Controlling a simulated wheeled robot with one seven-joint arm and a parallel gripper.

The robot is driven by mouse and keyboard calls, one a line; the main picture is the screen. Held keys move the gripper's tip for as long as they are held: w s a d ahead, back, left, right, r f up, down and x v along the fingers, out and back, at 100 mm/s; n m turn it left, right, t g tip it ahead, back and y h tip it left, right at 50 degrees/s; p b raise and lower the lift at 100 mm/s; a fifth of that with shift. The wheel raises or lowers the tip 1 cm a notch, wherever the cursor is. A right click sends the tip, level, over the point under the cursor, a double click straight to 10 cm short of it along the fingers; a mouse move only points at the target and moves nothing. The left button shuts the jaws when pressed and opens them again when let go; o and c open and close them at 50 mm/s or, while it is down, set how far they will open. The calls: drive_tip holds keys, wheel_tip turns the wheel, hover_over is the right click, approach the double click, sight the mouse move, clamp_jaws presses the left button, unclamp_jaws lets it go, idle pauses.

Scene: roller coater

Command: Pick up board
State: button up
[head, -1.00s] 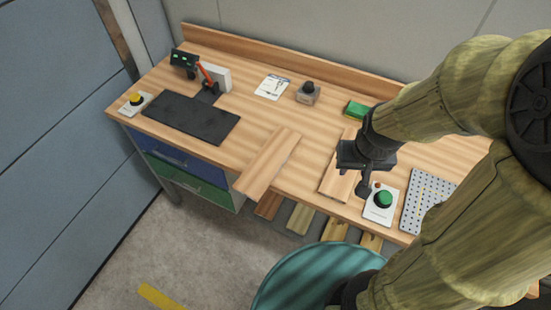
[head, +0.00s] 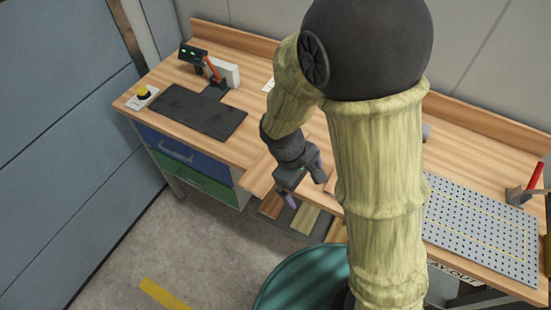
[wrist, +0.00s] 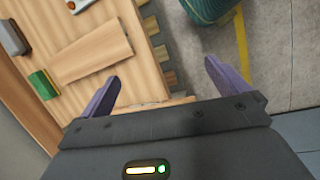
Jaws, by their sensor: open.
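A light wooden board (head: 259,174) lies on the bench and sticks out past its front edge in the head view; my gripper hides part of it. A pale wood strip (wrist: 168,102), perhaps that board's end, shows just beyond the gripper body in the wrist view. My gripper (head: 305,181) is open and empty at the bench's front edge, just right of the overhanging board. Its two purple fingers (wrist: 162,74) are spread wide in the wrist view. A second board (wrist: 92,52) lies flat on the bench; my arm mostly hides it in the head view.
The bench (head: 200,53) holds a black mat (head: 199,111), a yellow button box (head: 143,95) and a perforated plate (head: 480,228). A green block (wrist: 43,84) lies beside the second board. A teal drum (head: 300,280) stands in front. Slats (head: 295,216) show below the bench edge.

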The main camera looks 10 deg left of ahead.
drive_tip(key=s+a+f+n+t+h, duration=0.1)
drive_tip(key=s+a+f+n+t, duration=0.1)
drive_tip(key=a+n, duration=0.4)
drive_tip(key=s+a+f+n+t+b, duration=0.1)
drive_tip(key=s+a+f+n+t, duration=0.2)
drive_tip(key=a+n+t, duration=0.3)
drive_tip(key=s+a+f+n+t+h+b, duration=0.1)
drive_tip(key=s+a+f+n+t, duration=0.2)
drive_tip(key=a+n, duration=0.4)
drive_tip(key=a+t, duration=0.1)
drive_tip(key=a, duration=0.2)
drive_tip(key=shift+a+f+h, duration=0.25)
drive_tip(key=shift+f+h, duration=0.05)
drive_tip(key=shift+f, duration=0.1)
drive_tip(key=shift+d, duration=0.1)
drive_tip(key=p, duration=0.4)
approach(253, 185)
drive_tip(key=w+d, duration=0.1)
drive_tip(key=w, duration=0.2)
drive_tip(key=shift+w+d+f, duration=0.1)
drive_tip(key=shift+d+f, duration=0.2)
drive_tip(key=shift+f, duration=0.2)
drive_tip(key=shift+p+x, duration=1.25)
drive_tip(key=shift+x, duration=1.35)
drive_tip(key=shift+f, duration=0.2)
